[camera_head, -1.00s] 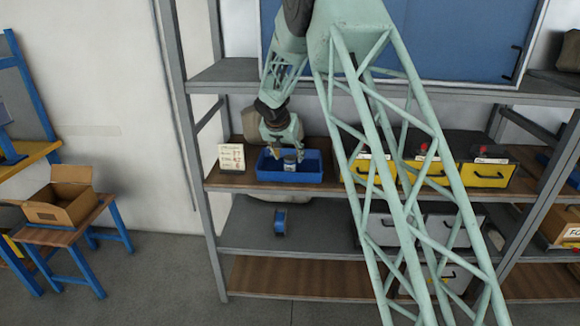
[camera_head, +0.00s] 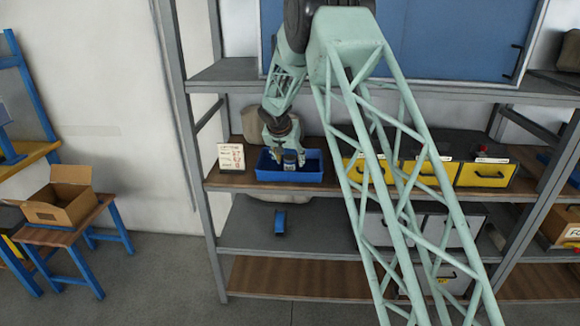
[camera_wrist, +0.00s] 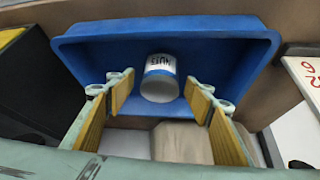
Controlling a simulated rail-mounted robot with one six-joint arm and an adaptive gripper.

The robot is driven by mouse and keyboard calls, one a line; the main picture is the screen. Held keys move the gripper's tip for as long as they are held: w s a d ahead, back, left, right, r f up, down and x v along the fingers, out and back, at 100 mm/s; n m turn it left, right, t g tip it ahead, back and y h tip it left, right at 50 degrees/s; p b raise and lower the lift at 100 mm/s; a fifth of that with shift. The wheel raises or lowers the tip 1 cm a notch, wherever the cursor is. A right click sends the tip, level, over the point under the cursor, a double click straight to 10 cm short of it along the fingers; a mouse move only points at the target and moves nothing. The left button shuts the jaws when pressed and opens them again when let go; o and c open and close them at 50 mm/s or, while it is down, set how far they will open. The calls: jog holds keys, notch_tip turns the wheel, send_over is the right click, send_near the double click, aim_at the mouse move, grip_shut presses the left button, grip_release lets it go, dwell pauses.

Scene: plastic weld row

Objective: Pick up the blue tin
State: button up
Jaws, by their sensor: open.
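The tin (camera_wrist: 160,80) stands in a blue open bin (camera_wrist: 80,52) in the wrist view. It has a pale body, a blue band and lettering that seems to read NUTS. In the head view the tin (camera_head: 290,163) is small and partly covered by my gripper (camera_head: 287,155), which points down into the blue bin (camera_head: 312,172). In the wrist view my gripper (camera_wrist: 159,88) is open, one yellow-padded finger on each side of the tin. Gaps show between the tin and both pads. I cannot tell how far the fingertips reach down along it.
A white sign card (camera_head: 231,157) stands left of the bin. Yellow drawers (camera_head: 482,174) stand to the right on the same shelf, behind my arm. The upper shelf (camera_head: 430,88) runs above. A cardboard box (camera_head: 62,205) sits on a stool at the left.

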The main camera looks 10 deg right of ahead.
jog(key=shift+w+d+f, duration=0.15)
jog(key=shift+w+f, duration=0.15)
jog(key=shift+f, duration=0.3)
jog(key=shift+c, duration=0.7)
jog(key=c, duration=0.9)
jog(key=shift+r, duration=0.15)
jog(key=shift+r, duration=0.75)
jog(key=shift+s+f+b, duration=0.15)
jog(key=shift+s+b, duration=0.05)
jog(key=shift+b, duration=0.3)
jog(key=shift+s+a+f+t+h+b, duration=0.2)
jog(key=shift+t+b, duration=0.3)
jog(key=shift+b, duration=0.4)
jog(key=shift+s+a+r+t+h+b, duration=0.1)
jog(key=shift+t+h+b, duration=0.3)
jog(key=shift+b, duration=0.45)
